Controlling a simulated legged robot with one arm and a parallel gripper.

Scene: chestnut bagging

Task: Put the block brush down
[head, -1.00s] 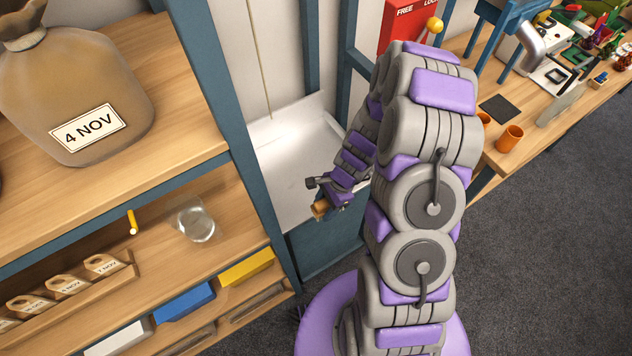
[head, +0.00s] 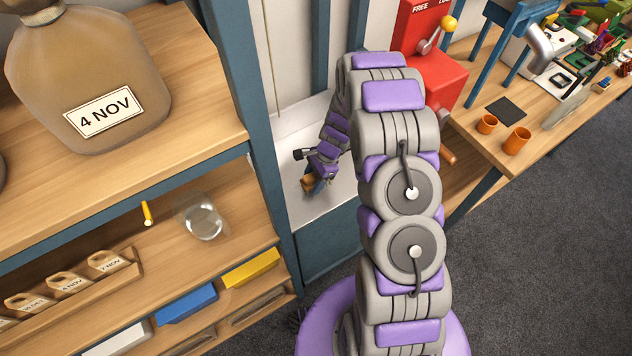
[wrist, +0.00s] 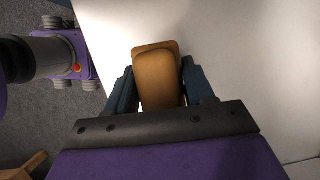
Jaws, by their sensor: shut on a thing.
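The block brush (wrist: 157,76) shows in the wrist view as a brown wooden block with rounded corners. My gripper (wrist: 158,88) is shut on it, with one dark blue finger along each side. In the head view my gripper (head: 316,184) is low over a pale white surface (head: 343,192) in the recess between the shelf and the red machine. A small brown part of the brush (head: 308,183) shows there. Whether the brush touches the surface I cannot tell. The brush's underside is hidden.
A wooden shelf (head: 200,128) with a sack labelled 4 NOV (head: 90,85) stands left. A glass jar (head: 203,222) and small tagged bags (head: 68,284) are below. A red machine (head: 432,75) and orange cups (head: 517,141) are right. The white surface around my gripper looks clear.

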